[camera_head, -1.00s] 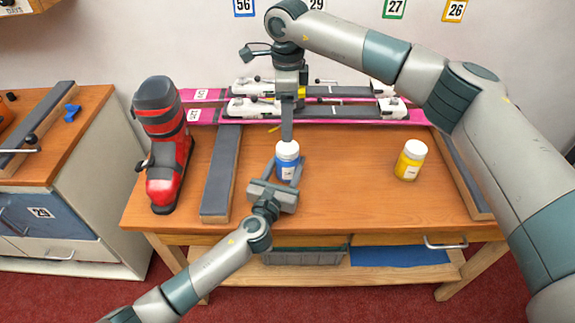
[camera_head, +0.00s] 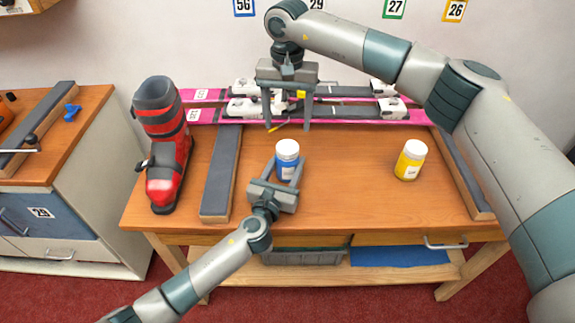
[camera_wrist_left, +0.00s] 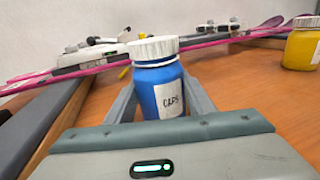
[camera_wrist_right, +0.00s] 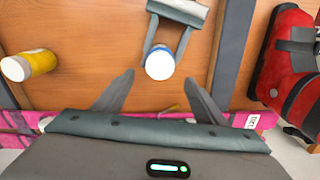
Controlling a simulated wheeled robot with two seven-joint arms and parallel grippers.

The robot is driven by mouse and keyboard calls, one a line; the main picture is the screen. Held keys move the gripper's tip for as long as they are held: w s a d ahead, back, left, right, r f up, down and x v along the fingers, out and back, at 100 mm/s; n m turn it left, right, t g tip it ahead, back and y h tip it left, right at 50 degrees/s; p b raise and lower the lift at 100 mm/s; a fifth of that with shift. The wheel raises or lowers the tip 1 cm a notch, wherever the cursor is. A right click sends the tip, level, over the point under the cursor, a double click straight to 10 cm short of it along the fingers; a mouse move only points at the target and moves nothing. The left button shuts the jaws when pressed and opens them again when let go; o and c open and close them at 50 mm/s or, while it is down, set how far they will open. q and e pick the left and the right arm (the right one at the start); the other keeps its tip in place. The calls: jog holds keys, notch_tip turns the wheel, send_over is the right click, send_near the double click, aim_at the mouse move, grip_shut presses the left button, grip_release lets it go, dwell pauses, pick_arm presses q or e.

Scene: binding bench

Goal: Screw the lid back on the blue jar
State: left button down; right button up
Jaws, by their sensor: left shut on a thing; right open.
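The blue jar (camera_head: 286,174) stands upright on the bench, its label facing the left wrist camera (camera_wrist_left: 168,98). My left gripper (camera_head: 288,164) is shut on the jar's body, one finger on each side. The white lid (camera_head: 287,149) sits on top of the jar; in the left wrist view the lid (camera_wrist_left: 153,48) looks slightly tilted, and I cannot tell how tight it is. My right gripper (camera_head: 287,129) is open and empty, above the lid and apart from it. In the right wrist view the lid (camera_wrist_right: 160,65) shows between the spread fingers.
A yellow jar (camera_head: 410,162) with a white lid stands to the right. A red ski boot (camera_head: 165,150) stands at the left, beside a dark padded rail (camera_head: 221,172). Pink skis (camera_head: 207,115) with bindings lie across the back. The bench front right is clear.

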aim_at(287, 147)
jog(key=shift+n, duration=0.9)
jog(key=shift+f, duration=4.05)
jog(key=c, duration=1.1)
jog(key=shift+c, duration=0.2)
